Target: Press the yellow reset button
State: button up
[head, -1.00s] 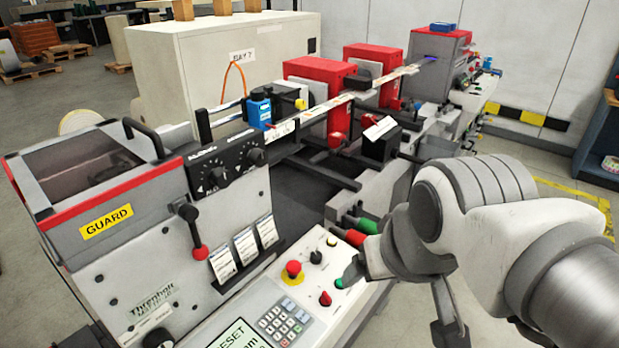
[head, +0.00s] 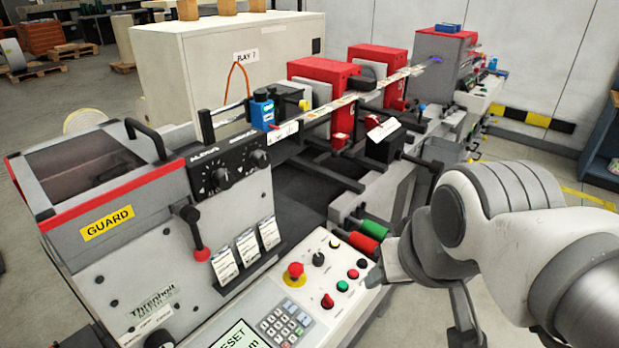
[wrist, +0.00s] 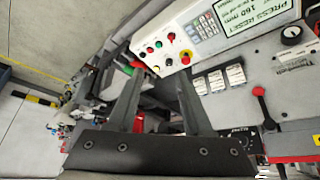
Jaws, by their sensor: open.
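The yellow reset button (head: 335,243) is a small round button at the far end of the sloped white control panel (head: 262,292), beyond a black knob (head: 319,258). It shows as a small dot in the wrist view (wrist: 156,69). My gripper (wrist: 160,80) is open and empty, its two dark fingers spread and pointing toward the panel. In the head view one finger is just off the panel's right edge, right of the yellow button and apart from it. The button is unobstructed in the head view.
A red emergency stop (head: 295,270) on a yellow base, a red knob (head: 327,300), a green button (head: 342,286) and a red button (head: 352,274) share the panel. Green (head: 375,229) and red (head: 367,246) rollers stick out beyond it. The display (wrist: 245,14) reads PRESS RESET.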

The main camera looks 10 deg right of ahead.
grip_shut()
dwell(1.4)
